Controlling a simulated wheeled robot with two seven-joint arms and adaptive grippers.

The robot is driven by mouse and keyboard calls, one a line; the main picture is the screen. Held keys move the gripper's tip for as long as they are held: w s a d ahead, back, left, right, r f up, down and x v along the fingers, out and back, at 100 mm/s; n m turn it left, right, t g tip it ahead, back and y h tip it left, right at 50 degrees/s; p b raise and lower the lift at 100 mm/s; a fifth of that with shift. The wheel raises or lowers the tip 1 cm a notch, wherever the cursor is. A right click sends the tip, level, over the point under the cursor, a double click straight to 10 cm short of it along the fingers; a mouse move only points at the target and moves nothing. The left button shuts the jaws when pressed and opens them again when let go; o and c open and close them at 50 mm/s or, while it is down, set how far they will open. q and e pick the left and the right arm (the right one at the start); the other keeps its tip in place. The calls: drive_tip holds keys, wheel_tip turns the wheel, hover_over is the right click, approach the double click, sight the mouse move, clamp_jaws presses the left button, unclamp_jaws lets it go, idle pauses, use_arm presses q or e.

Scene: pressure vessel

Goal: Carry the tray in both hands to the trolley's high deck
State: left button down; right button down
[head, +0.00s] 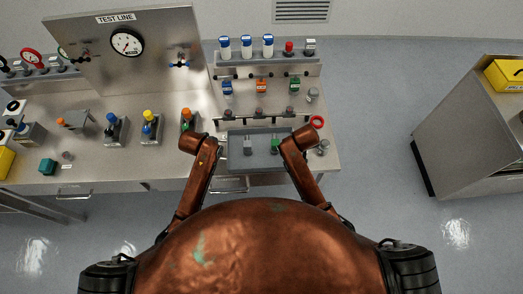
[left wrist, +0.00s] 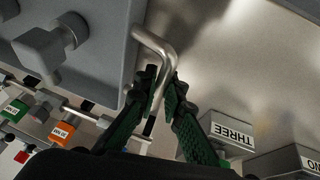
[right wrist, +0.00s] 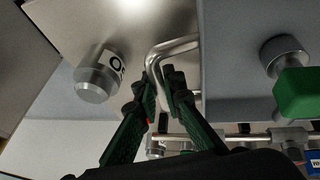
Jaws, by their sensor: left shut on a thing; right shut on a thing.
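The grey tray (head: 262,160) is at the front edge of the steel bench, between my two arms in the head view. It carries a grey fitting (head: 248,147) and a green-handled fitting (head: 275,146); the green handle (right wrist: 298,94) shows in the right wrist view. My left gripper (left wrist: 160,84) is shut on the tray's bent metal handle (left wrist: 155,45). My right gripper (right wrist: 160,82) is shut on the opposite handle (right wrist: 172,47). In the head view my forearms hide both gripper tips. Whether the tray touches the bench is unclear. The trolley is not clearly identifiable.
Valve blocks (head: 151,126) stand on the bench to the left of the tray. A rack with coloured valves (head: 261,86) is behind it. A red ring (head: 317,122) and metal cylinders (head: 323,147) are close at right. A steel cabinet (head: 470,135) with a yellow case (head: 507,74) stands far right, across open floor.

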use_arm(q)
drive_tip(key=shift+w+r, duration=0.1)
drive_tip(key=shift+r, duration=0.1)
use_arm(e)
drive_tip(key=shift+w+r, duration=0.1)
drive_tip(key=shift+r, duration=0.1)
